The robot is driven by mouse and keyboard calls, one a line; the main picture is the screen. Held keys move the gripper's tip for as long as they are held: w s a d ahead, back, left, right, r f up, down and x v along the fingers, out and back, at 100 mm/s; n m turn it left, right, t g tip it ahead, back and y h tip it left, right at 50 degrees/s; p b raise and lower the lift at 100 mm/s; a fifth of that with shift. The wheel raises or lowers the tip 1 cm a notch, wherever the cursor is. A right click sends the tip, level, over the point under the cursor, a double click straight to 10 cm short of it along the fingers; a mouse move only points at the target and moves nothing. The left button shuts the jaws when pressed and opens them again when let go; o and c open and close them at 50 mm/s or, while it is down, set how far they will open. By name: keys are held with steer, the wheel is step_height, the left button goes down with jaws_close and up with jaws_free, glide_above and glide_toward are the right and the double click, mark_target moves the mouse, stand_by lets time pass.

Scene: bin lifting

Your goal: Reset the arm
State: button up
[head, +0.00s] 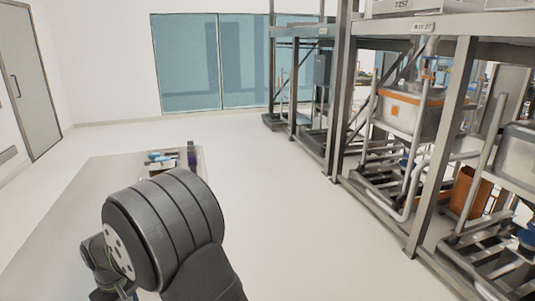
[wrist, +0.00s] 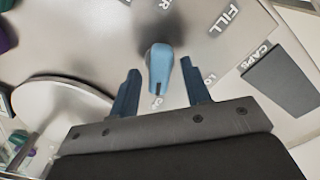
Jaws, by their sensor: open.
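My gripper (wrist: 161,92) is open in the wrist view, with its two dark blue fingers apart. Between and beyond the fingers a blue, rounded object (wrist: 160,68) stands above a metal plate; I cannot tell whether it touches the fingers. In the head view my dark arm (head: 165,225) fills the lower middle, and the gripper's fingertips are not clear there.
The metal plate (wrist: 110,40) carries printed words, among them FILL and CAPS, and a dark grey rectangle (wrist: 283,80). A table (head: 65,225) with small items lies at left in the head view. Metal racks (head: 425,150) with bins stand at right. Floor between is clear.

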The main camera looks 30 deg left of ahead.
steer(key=shift+n, duration=2)
steer(key=shift+o, duration=0.3)
